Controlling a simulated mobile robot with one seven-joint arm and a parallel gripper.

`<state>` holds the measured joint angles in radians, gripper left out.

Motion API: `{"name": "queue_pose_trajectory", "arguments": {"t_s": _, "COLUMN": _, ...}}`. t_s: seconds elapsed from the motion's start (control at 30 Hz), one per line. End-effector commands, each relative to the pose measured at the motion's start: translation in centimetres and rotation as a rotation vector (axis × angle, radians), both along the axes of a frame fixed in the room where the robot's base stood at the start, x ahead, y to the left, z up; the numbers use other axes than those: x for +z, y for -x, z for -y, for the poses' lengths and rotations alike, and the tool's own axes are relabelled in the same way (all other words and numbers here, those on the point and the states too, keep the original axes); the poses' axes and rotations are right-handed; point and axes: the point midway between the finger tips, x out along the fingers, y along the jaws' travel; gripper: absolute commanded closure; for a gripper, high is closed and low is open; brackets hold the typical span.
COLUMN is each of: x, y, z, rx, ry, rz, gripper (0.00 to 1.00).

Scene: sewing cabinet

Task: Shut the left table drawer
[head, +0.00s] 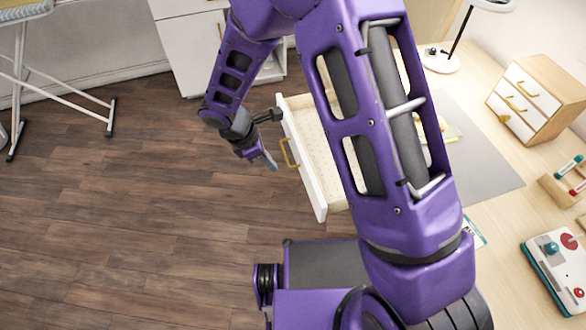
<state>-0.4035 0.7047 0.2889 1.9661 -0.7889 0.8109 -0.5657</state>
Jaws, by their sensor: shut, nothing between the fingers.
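The left table drawer (301,160) is pulled out from under the wooden table. It has a white front, a yellow handle (286,153) and a pale, dotted inside that looks empty. My purple arm hides its right part and where it meets the table. My gripper (273,165) is shut and empty. It is in front of the drawer, just left of the handle in the picture, with its tips pointing down. I cannot tell whether it touches the handle.
The tabletop (490,205) holds a grey mat (485,160), a small drawer box (540,100), a teal-and-white device (556,270) and a lamp (440,58). A white cabinet (190,50) stands at the back. An ironing board's legs (60,95) stand at left. The wooden floor (130,220) is clear.

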Motion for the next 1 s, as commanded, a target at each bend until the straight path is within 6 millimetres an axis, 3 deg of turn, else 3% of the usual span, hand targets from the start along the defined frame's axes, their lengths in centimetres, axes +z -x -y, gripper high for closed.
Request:
{"name": "queue_pose_trajectory", "arguments": {"t_s": 0.5, "x": -9.4, "y": -0.9, "z": 3.6, "rx": -0.001, "ry": 0.003, "rz": -0.003, "gripper": 1.00}}
{"name": "queue_pose_trajectory", "arguments": {"t_s": 0.7, "x": -8.8, "y": -1.9, "z": 6.4, "rx": -0.002, "ry": 0.000, "rz": 0.000, "gripper": 1.00}}
{"name": "queue_pose_trajectory", "arguments": {"t_s": 1.0, "x": -8.8, "y": -2.1, "z": 7.3, "rx": -0.001, "ry": 0.000, "rz": 0.000, "gripper": 1.00}}
